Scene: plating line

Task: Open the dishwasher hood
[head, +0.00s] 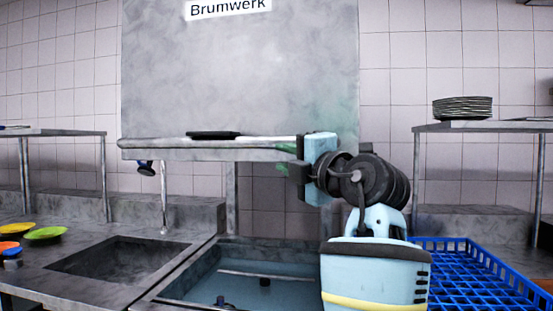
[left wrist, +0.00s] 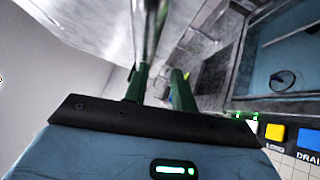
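The dishwasher hood (head: 240,75) is a big grey metal box marked Brumwerk. It stands raised, with a clear gap between its lower edge and the wash basin (head: 225,242). A pale handle bar (head: 265,139) runs along its lower front edge. My left gripper (head: 284,160) is at the right part of this bar. In the left wrist view, the green fingers of my left gripper (left wrist: 158,88) stand apart. The bar (left wrist: 150,35) runs close by the left finger, and contact is unclear. My right gripper is not in view.
A blue rack (head: 475,268) lies at the right, below a shelf with a plate stack (head: 462,108). A sink (head: 120,258) and coloured dishes (head: 45,233) are at the left. A tap (head: 164,200) hangs behind the sink. Panel buttons (left wrist: 275,132) show in the left wrist view.

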